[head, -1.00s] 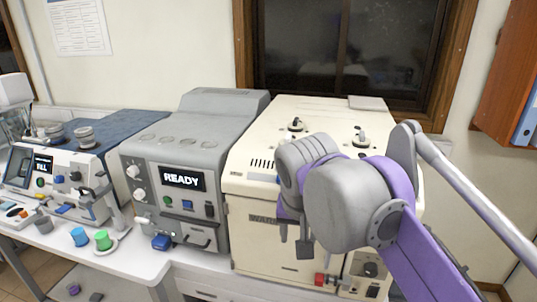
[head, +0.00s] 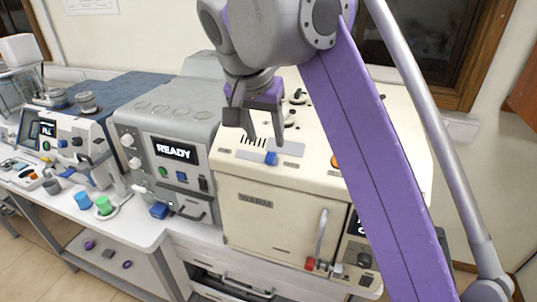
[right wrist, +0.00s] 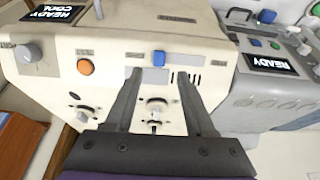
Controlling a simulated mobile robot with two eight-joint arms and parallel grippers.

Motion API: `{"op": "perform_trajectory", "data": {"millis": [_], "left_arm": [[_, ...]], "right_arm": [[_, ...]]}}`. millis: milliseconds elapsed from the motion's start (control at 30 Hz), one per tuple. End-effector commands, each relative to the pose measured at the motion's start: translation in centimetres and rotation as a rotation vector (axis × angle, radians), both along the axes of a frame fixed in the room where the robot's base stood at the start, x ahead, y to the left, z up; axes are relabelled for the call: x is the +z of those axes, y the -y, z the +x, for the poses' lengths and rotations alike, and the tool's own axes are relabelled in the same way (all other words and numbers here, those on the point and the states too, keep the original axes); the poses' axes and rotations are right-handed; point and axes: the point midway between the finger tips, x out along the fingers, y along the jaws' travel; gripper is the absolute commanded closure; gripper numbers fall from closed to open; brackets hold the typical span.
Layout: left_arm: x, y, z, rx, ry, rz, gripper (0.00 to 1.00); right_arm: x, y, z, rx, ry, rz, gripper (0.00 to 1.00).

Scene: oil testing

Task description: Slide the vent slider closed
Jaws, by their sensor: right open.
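The vent slider's blue knob (head: 271,158) stands on the front part of the cream oven's top. It also shows in the right wrist view (right wrist: 158,58). Dark vent slots (head: 252,141) lie uncovered behind and left of the knob in the head view, beside a flat grey plate (head: 291,148). My right gripper (head: 265,139) is open and points down over the vent. In the right wrist view the knob lies just beyond the fingertips (right wrist: 160,75), between their lines, with nothing held. Whether a finger touches the panel is unclear. My left gripper is not in view.
The cream oven (head: 265,210) marked WARM has a door handle (head: 321,235) and an orange button (right wrist: 85,67) on top. Raised black-and-metal knobs (head: 298,96) stand behind the vent. A grey machine (head: 170,130) reading READY stands close on the left.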

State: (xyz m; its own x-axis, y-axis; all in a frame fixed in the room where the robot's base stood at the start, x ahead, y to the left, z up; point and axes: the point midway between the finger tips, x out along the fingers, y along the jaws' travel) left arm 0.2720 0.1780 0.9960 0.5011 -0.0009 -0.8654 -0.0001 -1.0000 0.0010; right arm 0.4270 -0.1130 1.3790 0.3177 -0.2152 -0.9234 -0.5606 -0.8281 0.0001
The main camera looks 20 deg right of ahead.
Motion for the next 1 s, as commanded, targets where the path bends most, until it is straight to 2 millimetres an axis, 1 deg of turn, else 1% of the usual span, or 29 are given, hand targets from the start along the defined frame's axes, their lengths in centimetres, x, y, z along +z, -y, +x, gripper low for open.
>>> {"op": "perform_trajectory", "data": {"millis": [33,100,200,300,467,733,767,800,867,1000], "left_arm": [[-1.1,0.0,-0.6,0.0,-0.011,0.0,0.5],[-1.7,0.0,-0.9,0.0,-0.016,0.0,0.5],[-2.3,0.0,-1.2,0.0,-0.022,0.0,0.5],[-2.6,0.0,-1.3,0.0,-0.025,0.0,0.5],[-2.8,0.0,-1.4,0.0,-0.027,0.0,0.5],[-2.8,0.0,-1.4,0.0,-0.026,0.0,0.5],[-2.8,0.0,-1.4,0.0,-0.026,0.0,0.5],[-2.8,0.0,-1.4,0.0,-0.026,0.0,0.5],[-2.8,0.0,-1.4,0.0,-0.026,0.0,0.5],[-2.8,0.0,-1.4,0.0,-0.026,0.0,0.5]], "right_arm": [[-1.6,0.3,0.2,-0.003,-0.007,-0.001,0.45],[-2.8,0.6,0.6,-0.002,-0.005,-0.001,0.45],[-4.2,1.0,1.2,-0.001,-0.004,-0.001,0.45],[-5.2,1.2,1.6,-0.001,-0.003,0.0,0.45],[-5.9,1.4,1.9,0.001,-0.002,-0.001,0.45],[-5.9,1.4,2.0,0.001,0.0,0.0,0.45],[-5.9,1.4,2.0,0.001,0.0,0.0,0.49],[-5.9,1.4,2.0,0.001,0.0,0.0,0.56],[-5.9,1.4,2.0,0.001,0.0,0.0,0.67],[-5.9,1.4,2.0,0.001,0.0,0.0,0.92]]}}
